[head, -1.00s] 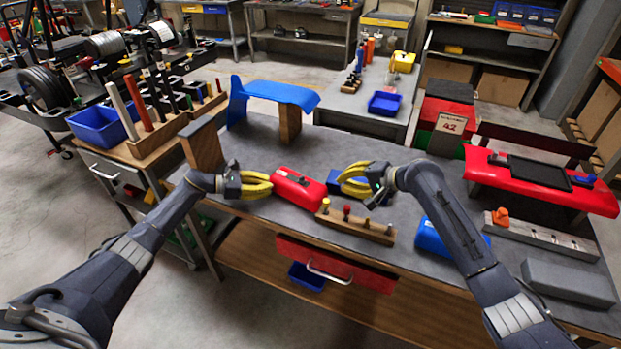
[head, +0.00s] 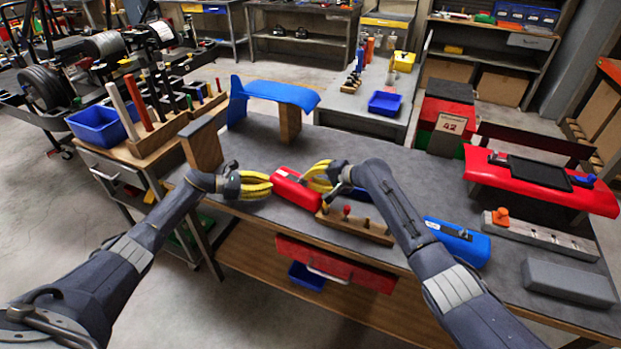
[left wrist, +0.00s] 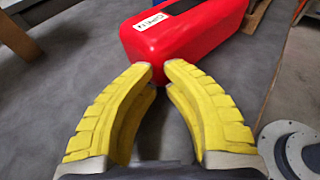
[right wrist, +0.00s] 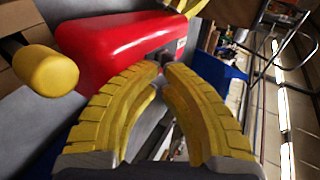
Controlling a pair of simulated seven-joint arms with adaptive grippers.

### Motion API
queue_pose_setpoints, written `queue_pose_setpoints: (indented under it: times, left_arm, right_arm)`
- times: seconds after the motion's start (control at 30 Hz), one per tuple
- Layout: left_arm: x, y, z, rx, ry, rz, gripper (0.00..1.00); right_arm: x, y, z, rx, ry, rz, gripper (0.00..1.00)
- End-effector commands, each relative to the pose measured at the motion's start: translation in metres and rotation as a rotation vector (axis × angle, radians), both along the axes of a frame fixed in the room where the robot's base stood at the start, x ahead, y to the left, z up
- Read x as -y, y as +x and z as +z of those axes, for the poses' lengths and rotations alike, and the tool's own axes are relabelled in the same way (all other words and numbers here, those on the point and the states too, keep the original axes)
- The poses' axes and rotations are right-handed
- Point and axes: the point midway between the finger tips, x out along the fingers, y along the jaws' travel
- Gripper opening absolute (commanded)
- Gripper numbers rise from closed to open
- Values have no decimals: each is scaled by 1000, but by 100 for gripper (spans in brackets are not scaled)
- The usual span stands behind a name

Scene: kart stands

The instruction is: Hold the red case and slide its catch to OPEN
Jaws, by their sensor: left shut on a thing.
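The red case (head: 292,193) lies on the grey workbench between my two grippers. My left gripper (head: 271,184) is shut on its left end; in the left wrist view the fingertips (left wrist: 158,70) meet at the lower edge of the case (left wrist: 190,38). A white label (left wrist: 153,22) with small lettering and a dark strip (left wrist: 184,5) show on its top. My right gripper (head: 312,178) is at the right end of the case. In the right wrist view its fingertips (right wrist: 162,66) are nearly together, beside a dark part on the case (right wrist: 115,45). The catch's setting is not clear.
A wooden block with coloured knobs (head: 355,226) stands just in front of the case; one yellow knob (right wrist: 48,70) is close to my right gripper. A blue case (head: 458,240) lies to the right. A blue panel on a stand (head: 275,94) is behind.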

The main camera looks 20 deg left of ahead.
Motion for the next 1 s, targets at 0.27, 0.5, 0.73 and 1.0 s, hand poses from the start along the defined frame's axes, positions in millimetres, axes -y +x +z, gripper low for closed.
queue_pose_setpoints:
  times: [0.27, 0.5, 0.73, 1.0]
  left_arm:
    - [4, -1, -1, -1, -4, -7, 0]
    - [4, -1, -1, -1, -4, -7, 0]
    - [4, -1, -1, -1, -4, -7, 0]
    - [4, -1, 0, -1, -4, -7, 0]
  right_arm:
    - [-6, 2, 0, 0, 0, 0, 0]
    - [-6, 2, 0, 0, 0, 0, 0]
    - [-22, 7, 2, -2, 4, -2, 0]
    - [-42, 12, 0, -2, 2, 0, 0]
